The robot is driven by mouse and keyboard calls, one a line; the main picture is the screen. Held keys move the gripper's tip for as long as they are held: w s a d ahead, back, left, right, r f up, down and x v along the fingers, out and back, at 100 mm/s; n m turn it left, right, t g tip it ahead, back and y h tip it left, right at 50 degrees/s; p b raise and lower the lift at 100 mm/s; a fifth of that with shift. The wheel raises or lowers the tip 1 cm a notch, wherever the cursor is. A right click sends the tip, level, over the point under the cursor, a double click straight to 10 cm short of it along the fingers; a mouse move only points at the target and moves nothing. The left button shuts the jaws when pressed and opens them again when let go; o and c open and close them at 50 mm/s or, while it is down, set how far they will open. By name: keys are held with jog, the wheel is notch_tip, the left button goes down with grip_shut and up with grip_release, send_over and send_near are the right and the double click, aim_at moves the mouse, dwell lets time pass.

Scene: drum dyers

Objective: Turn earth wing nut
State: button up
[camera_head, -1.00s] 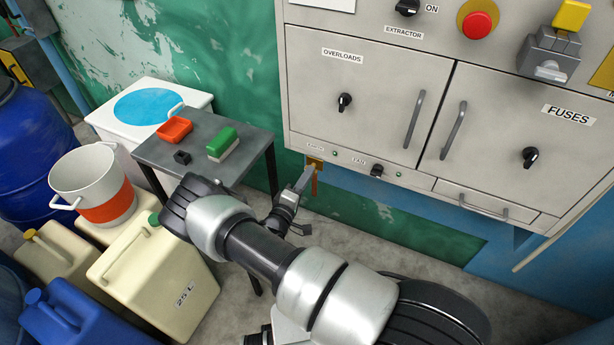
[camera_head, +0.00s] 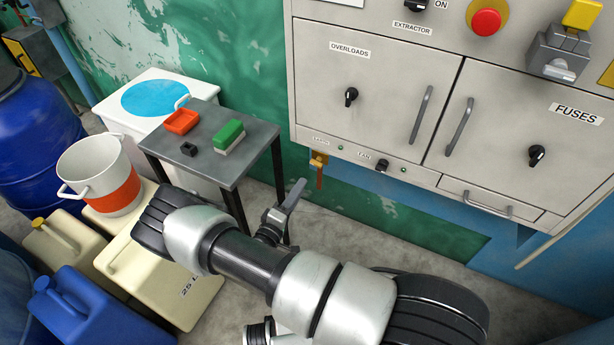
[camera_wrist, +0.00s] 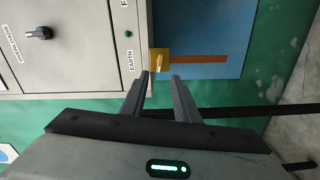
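The earth wing nut (camera_wrist: 158,62) is a small brass-coloured piece on a square brass plate beside the EARTH label in the wrist view. A brown-orange strip (camera_wrist: 200,58) runs from the plate. In the head view the brass fitting (camera_head: 318,159) sits at the cabinet's lower left edge, with the strip hanging below. My gripper (camera_wrist: 160,77) is open, its fingers apart and nothing held between them. In the wrist view the nut shows just beyond and between the fingertips. In the head view my gripper (camera_head: 299,188) is below and left of the fitting, apart from it.
The grey cabinet (camera_head: 385,125) with knobs and door handles stands above the fitting. A small dark table (camera_head: 215,165) holding an orange tray (camera_head: 182,121) and a green brush (camera_head: 229,136) stands left of my gripper. Jerrycans (camera_head: 82,312) crowd the lower left.

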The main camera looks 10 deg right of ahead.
jog(key=v, duration=0.8)
